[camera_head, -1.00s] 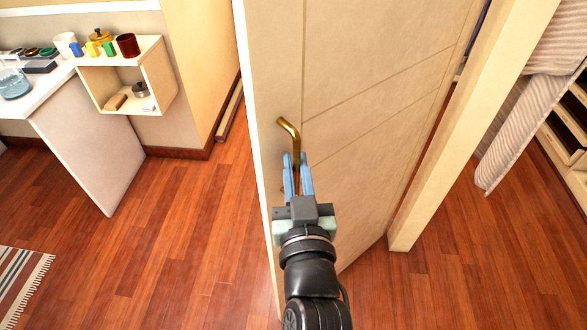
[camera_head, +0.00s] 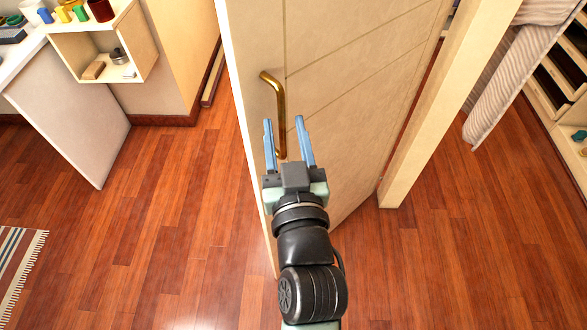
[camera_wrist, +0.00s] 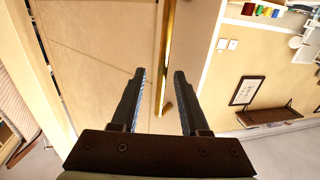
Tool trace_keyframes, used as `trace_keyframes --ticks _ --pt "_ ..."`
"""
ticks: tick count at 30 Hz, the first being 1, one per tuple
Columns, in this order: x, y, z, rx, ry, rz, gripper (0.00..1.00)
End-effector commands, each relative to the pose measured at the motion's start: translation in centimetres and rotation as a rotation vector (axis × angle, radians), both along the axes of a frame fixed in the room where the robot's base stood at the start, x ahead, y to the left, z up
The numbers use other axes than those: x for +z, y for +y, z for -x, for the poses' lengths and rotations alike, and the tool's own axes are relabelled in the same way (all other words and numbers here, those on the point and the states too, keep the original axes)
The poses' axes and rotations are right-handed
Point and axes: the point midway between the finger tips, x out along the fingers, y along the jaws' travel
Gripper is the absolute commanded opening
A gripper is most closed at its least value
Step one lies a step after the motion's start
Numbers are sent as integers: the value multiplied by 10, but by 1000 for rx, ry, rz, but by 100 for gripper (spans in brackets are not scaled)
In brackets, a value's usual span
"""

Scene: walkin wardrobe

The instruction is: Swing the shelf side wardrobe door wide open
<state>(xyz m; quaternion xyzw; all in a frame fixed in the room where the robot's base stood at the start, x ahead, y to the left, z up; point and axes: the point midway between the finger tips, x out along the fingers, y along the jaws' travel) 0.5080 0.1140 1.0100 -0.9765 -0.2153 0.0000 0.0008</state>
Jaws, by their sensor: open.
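The wardrobe door (camera_head: 335,80) is a pale beige panel with thin grooves. It stands ajar, swung out from its frame on the right. Its brass handle (camera_head: 279,105) is a bent vertical bar near the door's left edge. My gripper (camera_head: 285,120) is open in front of the door, with its blue fingers apart at the lower part of the handle. In the wrist view my gripper (camera_wrist: 158,74) shows the brass handle (camera_wrist: 167,50) running between the directions of the two fingers. I cannot tell whether either finger touches it.
A white desk (camera_head: 70,130) and a small open shelf box (camera_head: 143,62) with items stand at the left. A striped rug (camera_head: 15,270) lies at lower left. A pale door post (camera_head: 425,120) and shelves (camera_head: 555,80) are at the right. The wood floor left of the door is clear.

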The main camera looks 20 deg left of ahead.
Motion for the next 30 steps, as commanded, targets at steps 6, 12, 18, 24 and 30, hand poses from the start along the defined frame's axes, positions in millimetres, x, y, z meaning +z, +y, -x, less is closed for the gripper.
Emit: trace_keyframes --ticks 6,12,18,24,30 --pt "-3 -17 36 -1 3 3 45" --pt "-3 -31 66 -2 3 3 45" --pt "-1 -41 88 -1 2 3 45" --pt "0 -46 98 -3 0 1 45" --pt "0 -48 101 -3 0 1 45"
